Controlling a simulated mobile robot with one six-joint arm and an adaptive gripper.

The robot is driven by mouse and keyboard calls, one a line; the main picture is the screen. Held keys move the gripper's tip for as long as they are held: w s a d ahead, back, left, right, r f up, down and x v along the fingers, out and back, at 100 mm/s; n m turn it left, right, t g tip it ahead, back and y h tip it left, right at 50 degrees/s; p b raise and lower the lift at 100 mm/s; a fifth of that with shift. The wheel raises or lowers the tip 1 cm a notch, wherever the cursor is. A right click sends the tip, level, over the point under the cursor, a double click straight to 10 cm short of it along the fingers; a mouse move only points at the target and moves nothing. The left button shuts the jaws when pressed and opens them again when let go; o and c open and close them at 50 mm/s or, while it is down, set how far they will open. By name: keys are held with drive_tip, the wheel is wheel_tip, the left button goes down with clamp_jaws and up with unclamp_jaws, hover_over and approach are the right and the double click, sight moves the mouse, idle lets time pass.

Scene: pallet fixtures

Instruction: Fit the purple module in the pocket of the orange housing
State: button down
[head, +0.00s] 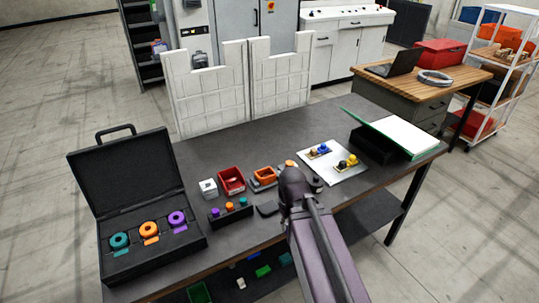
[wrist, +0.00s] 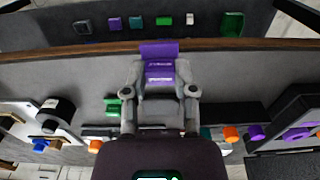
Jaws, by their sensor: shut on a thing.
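The orange housing (head: 265,173) sits on a grey base on the dark table in the head view, just left of my arm. I cannot make it out in the wrist view. My gripper (wrist: 160,78) is shut on the purple module (wrist: 160,50), which shows between and beyond its fingers in the wrist view. The module has pale marks on its face. In the head view my gripper and the module are hidden behind my arm, near the table's front. I cannot tell the module's height above the table.
A red bin (head: 231,181) and a white cube (head: 208,188) stand left of the housing. A black block with coloured knobs (head: 230,211) is in front. An open black case (head: 150,240) fills the left end. A white plate (head: 333,166) with knobs lies to the right.

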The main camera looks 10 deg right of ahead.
drive_tip(key=shift+d, duration=0.1)
drive_tip(key=shift+w+r, duration=0.1)
drive_tip(key=shift+w, duration=0.35)
drive_tip(key=p, duration=0.5)
approach(268, 168)
drive_tip(key=s+f, duration=0.1)
drive_tip(key=s, duration=0.2)
drive_tip(key=shift+w+a+f, duration=0.1)
drive_tip(key=shift+w+a, duration=0.05)
drive_tip(key=shift+a, duration=0.05)
drive_tip(key=shift+f, duration=0.2)
drive_tip(key=shift+f+b, duration=2.55)
drive_tip(key=shift+b, duration=0.2)
drive_tip(key=shift+f+b, duration=0.45)
drive_tip(key=shift+f, duration=0.05)
